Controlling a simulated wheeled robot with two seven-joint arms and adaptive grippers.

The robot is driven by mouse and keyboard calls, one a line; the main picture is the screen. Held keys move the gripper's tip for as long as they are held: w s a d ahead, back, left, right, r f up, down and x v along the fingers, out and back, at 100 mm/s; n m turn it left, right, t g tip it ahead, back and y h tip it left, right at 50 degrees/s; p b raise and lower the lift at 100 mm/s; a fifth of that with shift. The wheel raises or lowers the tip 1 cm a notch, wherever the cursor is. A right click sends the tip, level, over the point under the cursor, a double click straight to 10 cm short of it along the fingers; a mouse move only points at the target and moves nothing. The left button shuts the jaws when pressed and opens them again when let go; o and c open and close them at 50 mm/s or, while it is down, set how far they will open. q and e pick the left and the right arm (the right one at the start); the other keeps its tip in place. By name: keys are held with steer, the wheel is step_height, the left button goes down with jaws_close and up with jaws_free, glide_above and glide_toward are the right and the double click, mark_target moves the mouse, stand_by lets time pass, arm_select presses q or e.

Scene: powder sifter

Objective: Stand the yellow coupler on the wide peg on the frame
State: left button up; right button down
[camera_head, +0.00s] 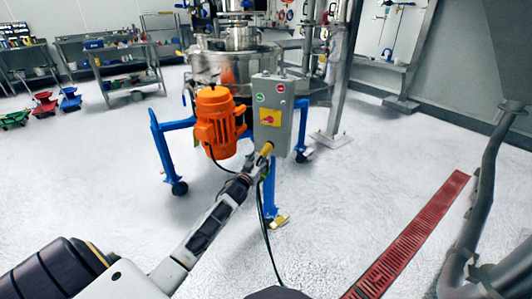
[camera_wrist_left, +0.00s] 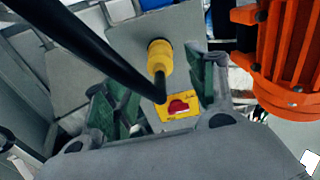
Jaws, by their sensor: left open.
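The yellow coupler (camera_head: 266,149) is at the lower front of the grey control box (camera_head: 273,108). In the left wrist view the coupler (camera_wrist_left: 159,58) shows end-on to the box, with a black cable (camera_wrist_left: 95,48) running to its near end. My left gripper (camera_head: 256,164) is close to the coupler. Its green-padded fingers (camera_wrist_left: 165,92) are open, one on each side of the coupler's line, with gaps visible. The blue frame (camera_head: 270,188) stands under the machine; I cannot make out the wide peg. My right gripper is not in view.
An orange motor (camera_head: 214,122) is close to the left of the box and also shows in the left wrist view (camera_wrist_left: 288,55). A red knob on a yellow plate (camera_wrist_left: 180,108) is on the box. A black cable hangs to the floor. A red floor grate (camera_head: 412,235) lies right.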

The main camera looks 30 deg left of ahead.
mark_target(266, 150)
arm_select(q)
steer(key=shift+w+a+b, duration=0.2)
steer(key=shift+w+b, duration=0.35)
steer(key=shift+w, duration=0.45)
steer(key=shift+w+a+b, duration=0.15)
steer(key=shift+w+b, duration=0.3)
steer(key=shift+w, duration=0.45)
steer(key=shift+w+a+b, duration=0.15)
steer(key=shift+w, duration=0.85)
steer(key=shift+w+a+b, duration=0.15)
steer(key=shift+w, duration=0.8)
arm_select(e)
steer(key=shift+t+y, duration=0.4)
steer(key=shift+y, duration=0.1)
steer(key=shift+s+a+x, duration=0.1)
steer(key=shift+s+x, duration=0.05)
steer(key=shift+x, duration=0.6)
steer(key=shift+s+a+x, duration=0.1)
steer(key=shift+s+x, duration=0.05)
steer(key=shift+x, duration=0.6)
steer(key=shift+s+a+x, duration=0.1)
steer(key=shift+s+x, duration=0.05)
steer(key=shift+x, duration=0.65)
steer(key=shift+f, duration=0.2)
arm_select(q)
steer(key=shift+p, duration=0.45)
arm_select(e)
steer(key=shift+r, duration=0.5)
arm_select(q)
jaws_close()
